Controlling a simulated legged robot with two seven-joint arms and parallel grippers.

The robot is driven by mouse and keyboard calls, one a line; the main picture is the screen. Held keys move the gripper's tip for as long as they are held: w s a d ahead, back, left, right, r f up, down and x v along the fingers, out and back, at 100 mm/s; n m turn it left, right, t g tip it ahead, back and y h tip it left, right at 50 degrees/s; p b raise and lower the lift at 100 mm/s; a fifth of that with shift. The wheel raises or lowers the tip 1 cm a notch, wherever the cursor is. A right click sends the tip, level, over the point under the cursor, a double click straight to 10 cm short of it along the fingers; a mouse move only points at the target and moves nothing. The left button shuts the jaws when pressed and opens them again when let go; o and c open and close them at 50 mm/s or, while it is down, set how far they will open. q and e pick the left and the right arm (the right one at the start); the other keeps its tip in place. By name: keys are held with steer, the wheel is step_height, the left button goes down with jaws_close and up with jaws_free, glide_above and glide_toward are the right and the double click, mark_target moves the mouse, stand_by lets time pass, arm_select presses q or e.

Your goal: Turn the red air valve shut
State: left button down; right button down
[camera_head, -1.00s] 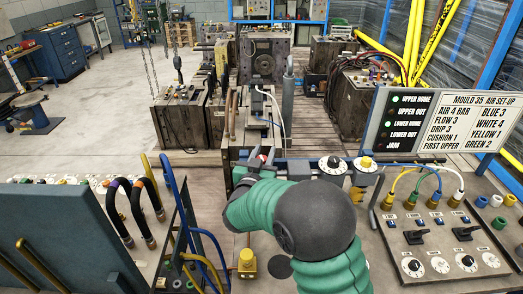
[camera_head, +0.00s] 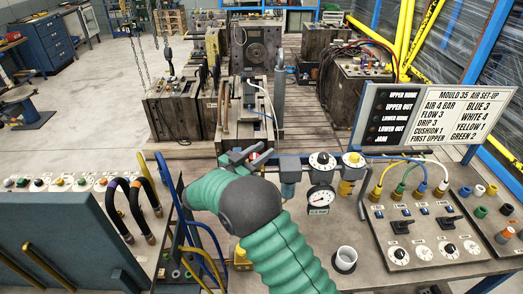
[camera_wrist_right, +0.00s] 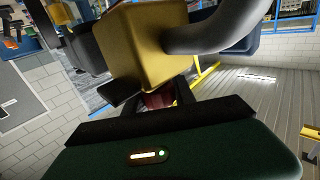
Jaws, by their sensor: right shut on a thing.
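The red air valve (camera_head: 256,154) shows as a small red patch at the left end of the air unit in the head view. Most of it is hidden by my right gripper (camera_head: 246,157), which is shut on it. In the right wrist view, a dark red part (camera_wrist_right: 160,98) sits between the dark fingers, just below a yellow block (camera_wrist_right: 150,45). The valve's handle angle cannot be made out. A round pressure gauge (camera_head: 320,198) hangs on the unit; its reading is too small to be sure of. My left gripper is not in view.
A lamp board (camera_head: 392,115) with a set-up sign stands at the right, its lamps dark. A switch panel (camera_head: 425,230) with coloured hoses lies before it. Blue and black hoses (camera_head: 150,205) stand left of my arm.

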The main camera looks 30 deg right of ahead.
stand_by(0.3)
steer(key=c, duration=1)
jaws_free()
steer(key=shift+w+a, duration=0.1)
steer(key=shift+c, duration=0.2)
steer(key=shift+a, duration=0.1)
steer(key=shift+a, duration=0.1)
steer(key=b+v, duration=0.2)
steer(key=v, duration=1.4)
steer(key=shift+a, duration=0.35)
